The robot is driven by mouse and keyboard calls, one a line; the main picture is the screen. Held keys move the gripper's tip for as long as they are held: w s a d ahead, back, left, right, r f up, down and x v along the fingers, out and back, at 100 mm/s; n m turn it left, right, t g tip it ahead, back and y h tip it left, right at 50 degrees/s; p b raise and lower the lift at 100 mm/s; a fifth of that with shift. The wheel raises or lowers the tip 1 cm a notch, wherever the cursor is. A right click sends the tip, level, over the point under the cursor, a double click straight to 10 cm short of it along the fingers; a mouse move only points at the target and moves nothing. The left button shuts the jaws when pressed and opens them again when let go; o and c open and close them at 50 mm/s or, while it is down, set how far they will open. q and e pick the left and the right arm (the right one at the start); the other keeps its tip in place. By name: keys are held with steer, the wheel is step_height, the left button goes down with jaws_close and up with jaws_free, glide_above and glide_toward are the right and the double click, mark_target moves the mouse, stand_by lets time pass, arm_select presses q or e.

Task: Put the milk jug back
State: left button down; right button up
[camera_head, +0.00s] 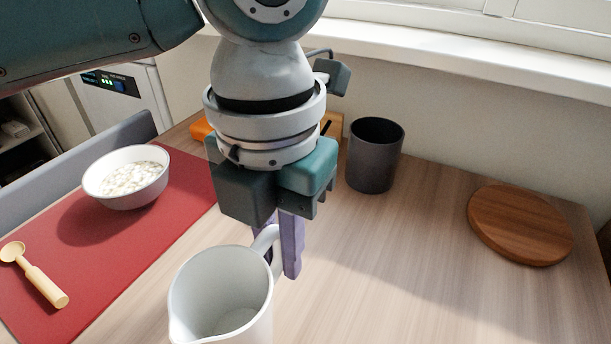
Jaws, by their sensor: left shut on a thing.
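The milk jug (220,293) is white, with its spout at the lower left and its handle at the upper right. It stands out at the bottom of the head view, and its lower part is cut off by the frame edge. My left gripper (280,255) points down over the handle and is shut on it. The jug looks upright. Its inside looks pale, and I cannot tell whether it holds milk. I cannot tell whether its base touches the table. My right gripper is not in view.
A white bowl with white contents (127,178) and a wooden spoon (40,282) are on a red mat (110,265) at left. A dark grey cup (374,156) stands behind my gripper. A round wooden board (519,224) lies at right. The table's middle right (410,275) is clear.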

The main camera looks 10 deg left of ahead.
arm_select(q)
steer(key=shift+f+b, duration=0.35)
steer(key=shift+f, duration=1.35)
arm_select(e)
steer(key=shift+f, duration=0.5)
arm_select(q)
steer(key=shift+f, duration=0.1)
steer(key=shift+f, duration=0.15)
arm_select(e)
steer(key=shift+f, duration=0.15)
arm_select(q)
steer(key=c, duration=0.9)
jaws_free()
steer(key=shift+o, duration=0.2)
step_height(320, 180, up, 12)
steer(key=p, duration=0.3)
steer(key=shift+r, duration=0.25)
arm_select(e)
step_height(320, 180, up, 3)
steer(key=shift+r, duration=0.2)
